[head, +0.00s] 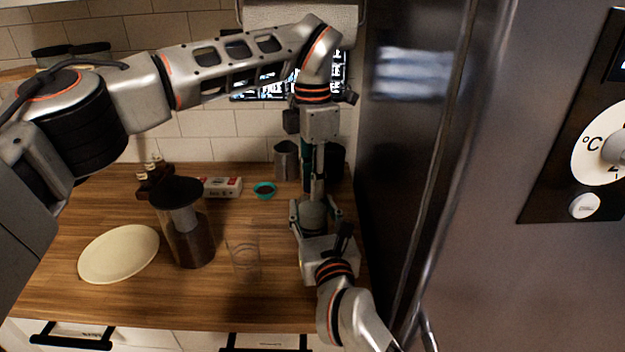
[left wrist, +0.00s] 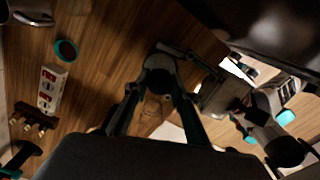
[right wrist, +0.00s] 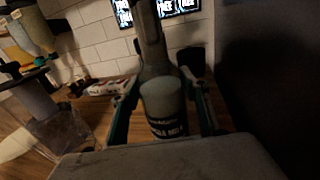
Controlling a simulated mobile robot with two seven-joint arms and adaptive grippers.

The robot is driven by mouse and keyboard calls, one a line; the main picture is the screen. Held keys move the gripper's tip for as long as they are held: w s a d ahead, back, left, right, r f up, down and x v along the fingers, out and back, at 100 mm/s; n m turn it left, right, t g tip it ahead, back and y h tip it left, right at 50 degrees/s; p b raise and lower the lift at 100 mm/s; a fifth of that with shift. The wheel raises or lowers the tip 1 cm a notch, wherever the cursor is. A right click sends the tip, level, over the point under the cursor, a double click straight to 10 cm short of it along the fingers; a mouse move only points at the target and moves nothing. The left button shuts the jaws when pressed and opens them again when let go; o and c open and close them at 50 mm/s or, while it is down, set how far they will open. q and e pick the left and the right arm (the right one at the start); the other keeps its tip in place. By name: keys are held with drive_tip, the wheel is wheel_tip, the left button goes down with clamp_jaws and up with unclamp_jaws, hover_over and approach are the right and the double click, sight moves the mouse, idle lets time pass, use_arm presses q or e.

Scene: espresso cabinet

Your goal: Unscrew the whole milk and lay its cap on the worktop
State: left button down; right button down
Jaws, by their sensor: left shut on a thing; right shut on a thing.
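The milk bottle (head: 313,214) stands upright near the right side of the worktop, mostly hidden by my grippers in the head view. In the right wrist view its pale body and dark label (right wrist: 165,126) show between my fingers. My right gripper (head: 314,226) is shut around the bottle's body from the front. My left gripper (head: 317,192) points straight down above it and is shut on the cap at the bottle's top. The dark round cap (left wrist: 158,78) sits between the left fingertips in the left wrist view. I cannot tell whether it is loose from the neck.
A tall fridge (head: 420,150) stands close on the right. A clear glass (head: 243,252), a dark-lidded canister (head: 184,230) and a cream plate (head: 118,254) are to the left. A teal bowl (head: 264,190), a small box (head: 223,187) and a metal jug (head: 287,162) stand behind. The front worktop (head: 200,303) is bare.

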use_arm(q)
drive_tip(key=n, duration=0.6)
drive_tip(key=shift+r, duration=0.1)
idle(0.9)
drive_tip(key=c, duration=1.6)
unclamp_jaws()
drive_tip(key=shift+c, duration=0.2)
wheel_tip(320, 180, up, 4)
drive_tip(key=shift+r, duration=0.15)
drive_tip(key=shift+c, duration=0.4)
drive_tip(key=shift+r+m, duration=0.7)
drive_tip(key=shift+r, duration=1.15)
drive_tip(key=shift+c, duration=0.2)
drive_tip(key=shift+f, duration=3.85)
